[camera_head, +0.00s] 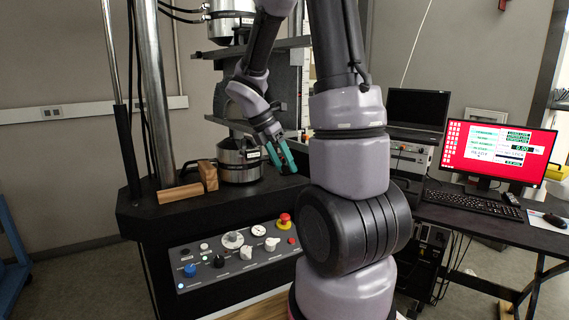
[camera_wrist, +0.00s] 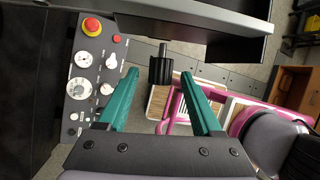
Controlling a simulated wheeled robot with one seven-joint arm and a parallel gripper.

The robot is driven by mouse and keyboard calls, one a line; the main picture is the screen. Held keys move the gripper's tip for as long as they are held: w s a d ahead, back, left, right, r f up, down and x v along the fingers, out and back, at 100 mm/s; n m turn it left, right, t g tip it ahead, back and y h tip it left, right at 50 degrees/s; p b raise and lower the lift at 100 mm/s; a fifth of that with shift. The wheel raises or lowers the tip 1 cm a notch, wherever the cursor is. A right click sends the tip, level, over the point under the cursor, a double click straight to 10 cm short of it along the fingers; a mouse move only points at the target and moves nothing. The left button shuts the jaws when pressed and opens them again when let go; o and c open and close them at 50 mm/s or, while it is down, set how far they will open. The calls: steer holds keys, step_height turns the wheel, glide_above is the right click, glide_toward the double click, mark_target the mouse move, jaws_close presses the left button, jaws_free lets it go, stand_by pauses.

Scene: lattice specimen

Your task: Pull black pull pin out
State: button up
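The black pull pin (camera_wrist: 160,70), a ribbed black knob on a short grey shaft, shows in the wrist view below a dark machine part. My gripper (camera_wrist: 159,75) has two green fingers, spread apart. The knob appears in the gap between the fingertips, with visible space on both sides. I cannot tell how far in depth the tips are from it. In the head view my gripper (camera_head: 281,160) is beside the test machine, right of the lower metal cylinder (camera_head: 239,160). The pin cannot be made out there.
The control panel (camera_head: 240,250) with an emergency stop and knobs lies below my gripper. Wooden blocks (camera_head: 207,175) sit on the machine's black base. A desk with a red-screen monitor (camera_head: 495,150) and keyboard (camera_head: 473,201) stands at right.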

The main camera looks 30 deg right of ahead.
steer(key=v, duration=1.1)
stand_by(0.3)
